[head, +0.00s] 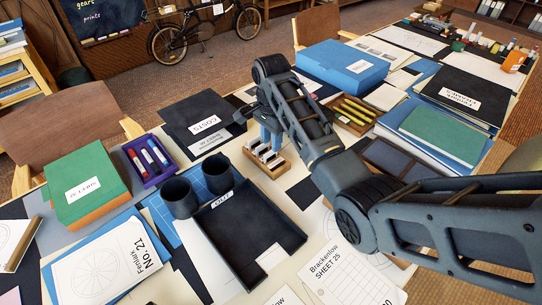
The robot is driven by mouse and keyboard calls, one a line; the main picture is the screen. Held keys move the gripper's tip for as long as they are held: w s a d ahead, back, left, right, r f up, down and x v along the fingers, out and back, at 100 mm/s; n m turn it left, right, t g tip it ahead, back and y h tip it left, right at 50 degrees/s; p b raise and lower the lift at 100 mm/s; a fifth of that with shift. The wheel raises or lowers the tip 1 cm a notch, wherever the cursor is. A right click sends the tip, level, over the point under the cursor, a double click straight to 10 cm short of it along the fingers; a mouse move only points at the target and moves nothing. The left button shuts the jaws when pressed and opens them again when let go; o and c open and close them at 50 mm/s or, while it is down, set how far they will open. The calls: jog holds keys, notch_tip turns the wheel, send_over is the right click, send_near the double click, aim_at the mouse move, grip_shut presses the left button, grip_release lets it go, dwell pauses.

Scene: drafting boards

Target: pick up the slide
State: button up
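A small light-wood rack (281,171) stands near the middle of the table. It holds several small dark-and-white pieces (267,157) in a row, which look like slides. I cannot tell which one is the task's slide. My arm reaches in from the right, and my gripper (268,137) points down at the back edge of the rack, just above or among the pieces. Its blue-grey fingers are small and partly hidden by the wrist. I cannot tell whether they are apart or hold anything.
A black tray (284,233) and two dark cups (180,197) stand in front of the rack. A purple marker box (149,163) and a black folder (190,112) lie left. A wooden tray of yellow pens (351,117) and a blue box (343,62) sit right, beyond my arm.

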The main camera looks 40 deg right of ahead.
aim_at(271, 157)
notch_tip(271, 157, down, 5)
jog(key=shift+w+r, duration=0.1)
jog(key=shift+c, duration=0.3)
grip_shut()
